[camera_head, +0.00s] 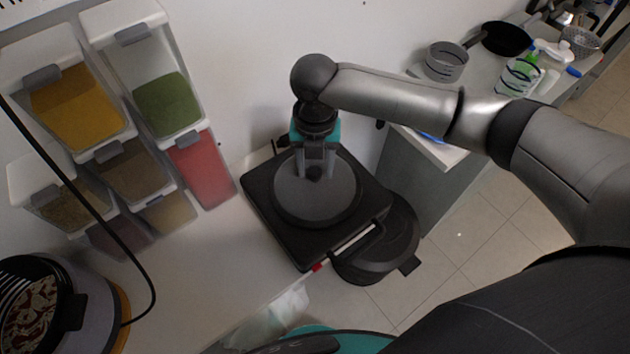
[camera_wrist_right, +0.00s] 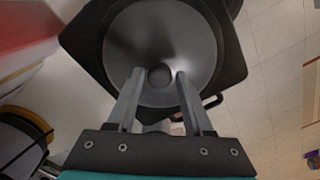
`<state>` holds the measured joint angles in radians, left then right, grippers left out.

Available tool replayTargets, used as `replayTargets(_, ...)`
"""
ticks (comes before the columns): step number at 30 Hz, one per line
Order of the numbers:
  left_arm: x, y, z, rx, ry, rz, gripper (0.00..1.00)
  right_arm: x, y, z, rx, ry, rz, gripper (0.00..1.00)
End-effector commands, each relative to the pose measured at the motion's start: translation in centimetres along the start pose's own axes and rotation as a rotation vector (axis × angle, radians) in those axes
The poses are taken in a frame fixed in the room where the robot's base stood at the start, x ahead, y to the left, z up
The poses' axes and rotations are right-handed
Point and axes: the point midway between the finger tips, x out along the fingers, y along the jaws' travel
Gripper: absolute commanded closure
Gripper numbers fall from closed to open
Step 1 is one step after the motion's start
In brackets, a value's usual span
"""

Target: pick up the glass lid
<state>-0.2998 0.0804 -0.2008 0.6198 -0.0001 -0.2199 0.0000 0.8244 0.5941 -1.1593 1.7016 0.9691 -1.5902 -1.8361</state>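The glass lid (camera_head: 340,200) is a round, dark grey disc lying flat on a black square appliance (camera_head: 262,205). It also shows in the right wrist view (camera_wrist_right: 160,30), with its small dark knob (camera_wrist_right: 160,75) at the middle. My right gripper (camera_head: 316,176) points down over the lid's centre. In the right wrist view my right gripper (camera_wrist_right: 160,74) is open, one finger on each side of the knob, with gaps visible on both sides. In the head view the fingers partly hide the knob. My left gripper is not clearly in view.
Spice dispensers (camera_head: 165,105) hang on the wall at the left. A black round pan-like thing (camera_head: 385,250) is beside the appliance. An appliance with a dark basket (camera_head: 35,300) stands at lower left. A counter (camera_head: 435,150) with dishes is at right. The white surface left of the appliance is clear.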

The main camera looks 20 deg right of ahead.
Motion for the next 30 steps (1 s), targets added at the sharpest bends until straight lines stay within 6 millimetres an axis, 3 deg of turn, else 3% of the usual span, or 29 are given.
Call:
replayTargets(2,0.0,0.01,0.05,0.0,-0.001,0.0,0.1,-0.02,0.01,0.0,0.0,0.0,0.0,0.59)
replayTargets(13,0.0,0.01,0.09,0.0,-0.002,0.0,0.1,-0.04,0.01,0.01,0.0,0.0,0.0,1.0)
replayTargets(30,-0.01,0.0,0.09,-0.001,-0.002,0.0,0.1,-0.06,0.0,0.02,0.0,0.0,0.0,1.0)
